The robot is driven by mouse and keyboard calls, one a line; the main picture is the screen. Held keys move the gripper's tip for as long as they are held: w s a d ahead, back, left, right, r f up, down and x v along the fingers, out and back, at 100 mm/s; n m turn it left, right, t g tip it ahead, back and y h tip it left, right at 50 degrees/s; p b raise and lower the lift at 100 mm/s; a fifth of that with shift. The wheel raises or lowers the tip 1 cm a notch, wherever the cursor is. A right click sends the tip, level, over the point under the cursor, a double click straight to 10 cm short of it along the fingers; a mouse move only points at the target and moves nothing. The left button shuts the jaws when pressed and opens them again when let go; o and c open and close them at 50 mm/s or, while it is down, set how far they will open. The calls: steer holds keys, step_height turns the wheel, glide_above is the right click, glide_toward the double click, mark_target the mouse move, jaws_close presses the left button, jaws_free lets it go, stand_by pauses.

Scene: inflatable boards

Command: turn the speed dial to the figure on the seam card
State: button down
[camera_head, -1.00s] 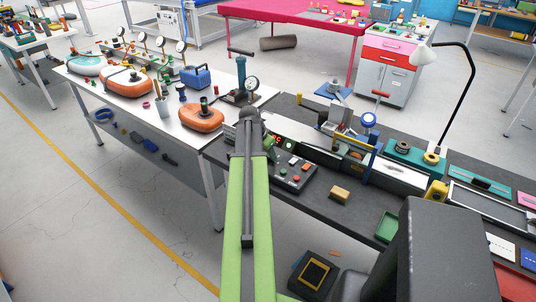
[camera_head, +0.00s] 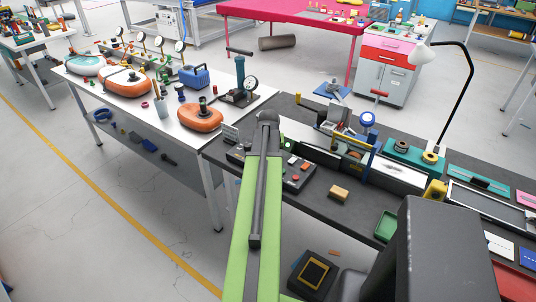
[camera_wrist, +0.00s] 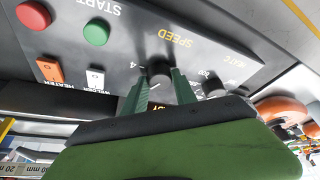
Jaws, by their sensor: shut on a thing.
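The black speed dial (camera_wrist: 159,72) sits under the yellow SPEED label on the dark control panel (camera_wrist: 125,45), which shows upside down in the wrist view. A figure 4 is readable beside it; other marks around it are hidden. My gripper (camera_wrist: 160,78) is shut on the dial, one green finger on each side. In the head view the control panel (camera_head: 300,172) lies on the dark bench, and my arm hides the dial and fingertips. A small grey card (camera_head: 230,132) stands behind the panel; I cannot read it or tell whether it is the seam card.
Near the dial are another knob (camera_wrist: 213,86) by the HEAT label, a green START button (camera_wrist: 96,32), a red button (camera_wrist: 33,14) and two rocker switches. An orange inflatable (camera_head: 201,117) lies on the white table. A yellow-brown block (camera_head: 339,193) lies right of the panel.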

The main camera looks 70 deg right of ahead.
steer(key=shift+n, duration=0.3)
steer(key=c, duration=1)
jaws_free()
steer(key=shift+d, duration=0.1)
steer(key=shift+r, duration=0.1)
steer(key=p+v, duration=1.6)
steer(key=v, duration=0.1)
steer(key=shift+s+r, duration=0.1)
steer(key=shift+s, duration=0.05)
